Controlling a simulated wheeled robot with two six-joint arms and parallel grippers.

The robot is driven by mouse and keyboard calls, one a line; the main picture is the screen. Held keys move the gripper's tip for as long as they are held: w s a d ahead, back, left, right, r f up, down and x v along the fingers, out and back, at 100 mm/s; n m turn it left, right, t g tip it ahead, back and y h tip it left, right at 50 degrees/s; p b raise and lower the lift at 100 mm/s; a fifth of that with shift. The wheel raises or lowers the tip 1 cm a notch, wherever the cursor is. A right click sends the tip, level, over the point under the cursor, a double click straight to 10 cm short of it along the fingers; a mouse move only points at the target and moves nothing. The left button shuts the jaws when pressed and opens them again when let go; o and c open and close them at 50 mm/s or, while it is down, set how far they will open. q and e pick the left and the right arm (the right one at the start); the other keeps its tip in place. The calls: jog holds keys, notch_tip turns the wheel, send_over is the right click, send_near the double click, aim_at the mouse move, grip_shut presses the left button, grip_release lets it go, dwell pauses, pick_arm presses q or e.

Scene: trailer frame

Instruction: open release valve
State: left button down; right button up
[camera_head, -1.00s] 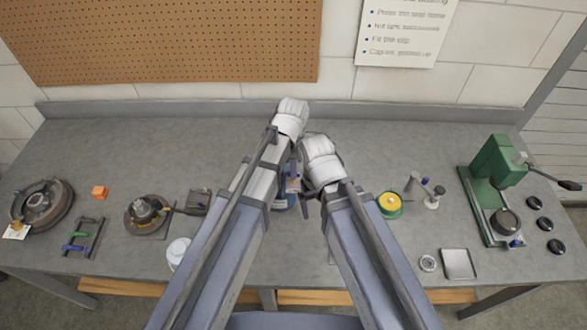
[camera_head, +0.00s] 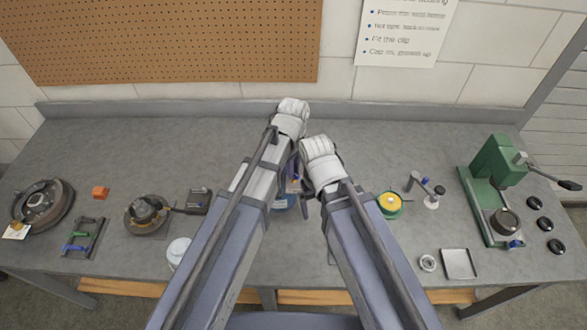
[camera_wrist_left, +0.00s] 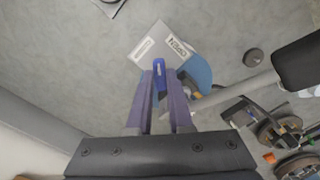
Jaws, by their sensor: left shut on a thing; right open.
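In the left wrist view a flat plate (camera_wrist_left: 143,47) with two labels, one reading roughly "OPEN", lies beside a blue rounded body (camera_wrist_left: 198,72). A blue lever (camera_wrist_left: 160,72) stands in front of the plate. My left gripper (camera_wrist_left: 160,82), with purple fingers, is shut on the blue lever. In the head view the blue body (camera_head: 284,203) shows partly between my two arms, and the lever is mostly hidden there. My right gripper (camera_head: 321,160) is open, just right of and below the left one in the picture; its fingertips are mostly hidden.
A green press (camera_head: 490,190) and black rings (camera_head: 545,225) stand at the right. A yellow-green round part (camera_head: 389,204) sits right of my right arm. A drum (camera_head: 42,205), an orange block (camera_head: 100,193) and a white jar (camera_head: 178,252) are at the left. The back of the bench is clear.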

pick_arm(q)
jog(key=m, duration=0.4)
jog(key=shift+m, duration=0.3)
jog(key=m, duration=0.4)
jog(key=shift+m, duration=0.4)
jog(key=c, duration=0.8)
grip_release()
jog(key=shift+r, duration=0.1)
notch_tip(320, 180, up, 8)
jog(key=p, duration=0.8)
jog(key=shift+f, duration=0.2)
